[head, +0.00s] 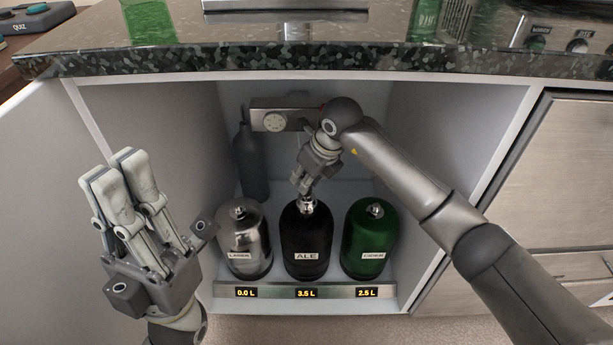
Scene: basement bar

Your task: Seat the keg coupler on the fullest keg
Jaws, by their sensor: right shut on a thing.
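Three kegs stand in a row in the cabinet. The silver LAGER keg (246,252) is above a 0.0 L readout, the black ALE keg (305,237) above 3.5 L, and the green CIDER keg (370,235) above 2.5 L. My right gripper (303,187) points down over the ALE keg, shut on a small metal piece that appears to be the keg coupler (307,205). Coupler and keg neck overlap in view, so I cannot tell whether it is seated. My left gripper (112,166) points up at the left, apart from the kegs; its finger gap is unclear.
A grey gas cylinder (249,165) stands at the back left of the cabinet. A metal box with a dial (274,122) is on the back wall. The readout strip (334,292) runs in front of the kegs. The stone countertop (300,57) overhangs the opening, with walls on both sides.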

